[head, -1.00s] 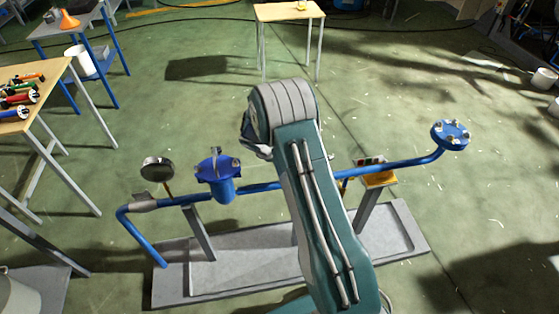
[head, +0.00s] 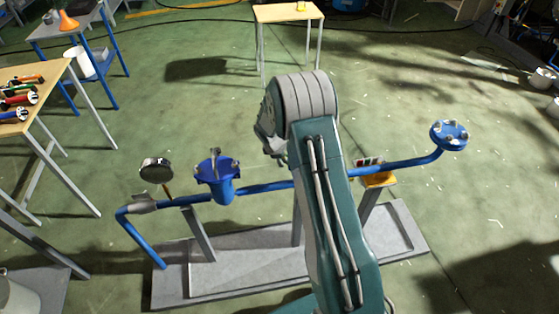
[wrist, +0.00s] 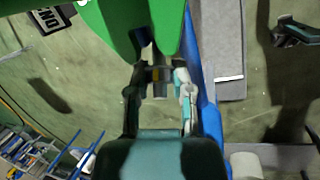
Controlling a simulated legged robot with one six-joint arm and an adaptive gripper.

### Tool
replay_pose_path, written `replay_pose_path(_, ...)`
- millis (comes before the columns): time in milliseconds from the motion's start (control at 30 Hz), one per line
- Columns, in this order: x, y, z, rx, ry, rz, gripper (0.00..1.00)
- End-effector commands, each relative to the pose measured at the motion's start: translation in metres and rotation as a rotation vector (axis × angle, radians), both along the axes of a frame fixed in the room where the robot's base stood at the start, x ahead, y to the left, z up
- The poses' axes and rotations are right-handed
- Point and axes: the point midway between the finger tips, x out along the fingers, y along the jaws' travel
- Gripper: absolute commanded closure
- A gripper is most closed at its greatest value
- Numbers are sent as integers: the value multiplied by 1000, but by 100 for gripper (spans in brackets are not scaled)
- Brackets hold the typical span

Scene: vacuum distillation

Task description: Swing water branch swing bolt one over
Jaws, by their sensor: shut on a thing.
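My gripper (wrist: 158,82) is shut in the wrist view on a small grey part with a yellow patch, which looks like the swing bolt. It sits at the mouth of a slot in a bright green part (wrist: 115,22) beyond the fingertips. The green part does not show in the head view, and my arm hides most of my gripper there. A blue capped housing (head: 217,172) with metal bolts around its cap stands on the blue pipe, left of my arm.
The blue pipe (head: 262,187) runs across a grey skid base (head: 240,263) and ends in a bolted blue flange (head: 449,135) at right. A round gauge (head: 156,170) stands at left. A tool table (head: 50,75) is at the left edge. Open green floor lies behind.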

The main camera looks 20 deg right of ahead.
Motion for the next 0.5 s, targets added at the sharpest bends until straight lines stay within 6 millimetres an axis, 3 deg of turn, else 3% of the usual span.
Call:
replay_pose_path(400, -1, -1, -1, 18, -3, 1, 100)
replay_pose_path(433, -1, -1, -1, 18, -3, 1, 62)
replay_pose_path(467, -1, -1, -1, 18, -3, 1, 53)
replay_pose_path(500, -1, -1, 0, 18, -3, 1, 53)
